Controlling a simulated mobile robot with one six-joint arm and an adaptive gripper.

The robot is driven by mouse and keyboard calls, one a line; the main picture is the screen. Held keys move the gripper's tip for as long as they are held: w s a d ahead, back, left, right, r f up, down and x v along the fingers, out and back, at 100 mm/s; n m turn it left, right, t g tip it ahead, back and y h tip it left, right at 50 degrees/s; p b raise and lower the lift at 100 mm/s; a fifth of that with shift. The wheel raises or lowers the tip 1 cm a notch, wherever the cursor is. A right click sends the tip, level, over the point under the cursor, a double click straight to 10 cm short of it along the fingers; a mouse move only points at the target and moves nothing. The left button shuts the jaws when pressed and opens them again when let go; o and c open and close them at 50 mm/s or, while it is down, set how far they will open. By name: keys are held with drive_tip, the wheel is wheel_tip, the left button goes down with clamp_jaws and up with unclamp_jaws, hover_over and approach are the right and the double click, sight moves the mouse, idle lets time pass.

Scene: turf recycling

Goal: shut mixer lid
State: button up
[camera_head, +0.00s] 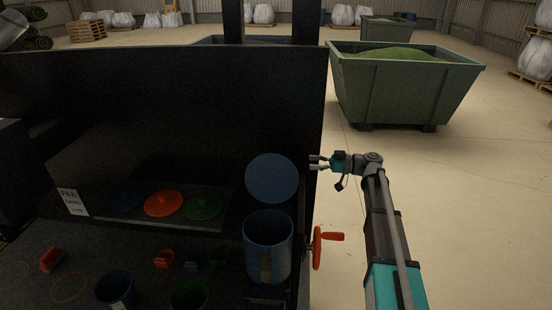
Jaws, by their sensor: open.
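The mixer (268,250) is a blue drum at the right end of the dark workbench. Its round blue lid (271,178) stands raised above and behind the drum's mouth, so the drum is open. A red hand crank (322,246) is beside the drum on its right. My gripper (314,163) is open and empty, with its fingers pointing left. In the picture it is just right of the lid's edge; a small gap shows between them. How far apart they are in depth I cannot tell.
A dark panel (150,110) stands behind the bench. Red and green lids (164,204) lie on a shelf; a blue bucket (115,289) and a green bucket (189,295) stand in front. A green skip (405,90) is at the back right. Floor right of my arm is clear.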

sight(273, 161)
idle(0.4)
drive_tip(key=a, duration=1.3)
drive_tip(key=shift+w+a, duration=0.15)
drive_tip(key=shift+a, duration=0.15)
clamp_jaws()
